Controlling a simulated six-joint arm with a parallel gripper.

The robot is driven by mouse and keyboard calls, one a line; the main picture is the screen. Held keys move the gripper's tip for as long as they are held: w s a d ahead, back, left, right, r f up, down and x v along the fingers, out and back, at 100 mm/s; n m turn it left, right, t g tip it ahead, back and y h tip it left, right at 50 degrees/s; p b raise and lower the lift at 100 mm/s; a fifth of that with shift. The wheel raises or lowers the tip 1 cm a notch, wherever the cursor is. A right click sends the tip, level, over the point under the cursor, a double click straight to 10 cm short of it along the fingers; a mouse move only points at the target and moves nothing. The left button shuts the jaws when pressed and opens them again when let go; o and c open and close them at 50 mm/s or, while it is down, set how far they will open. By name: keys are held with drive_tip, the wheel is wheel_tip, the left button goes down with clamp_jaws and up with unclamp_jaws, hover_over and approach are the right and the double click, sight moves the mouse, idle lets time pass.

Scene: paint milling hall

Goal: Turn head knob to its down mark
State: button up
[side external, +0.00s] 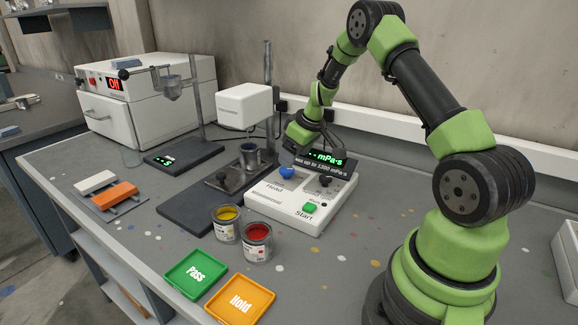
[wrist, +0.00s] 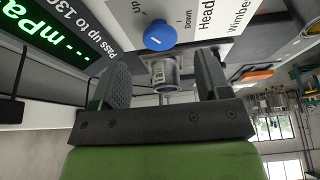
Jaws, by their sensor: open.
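The head knob (side external: 286,173) is a blue round knob on the white control box (side external: 288,214), at its back left above the word Head. In the wrist view the blue knob (wrist: 160,37) shows a small white mark, beside "up" and "DOWN" labels; I cannot tell firmly which label the mark points at. My gripper (wrist: 163,78) is open and empty, its two dark fingers spread apart. The knob appears beyond the fingertips, apart from them. In the side view my wrist is above and behind the box, and the fingers are hard to make out.
A lit display (side external: 322,160) stands at the box's back edge, close to my wrist. A black knob (side external: 325,181) and green Start button (side external: 310,208) share the box. A metal cup (side external: 250,157) stands left. Paint cans (side external: 257,243) and Pass and Hold trays (side external: 240,299) lie in front.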

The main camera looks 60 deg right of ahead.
sight(287, 173)
drive_tip(key=shift+x, duration=2.4)
drive_tip(key=shift+c, duration=0.3)
drive_tip(key=c, duration=0.9)
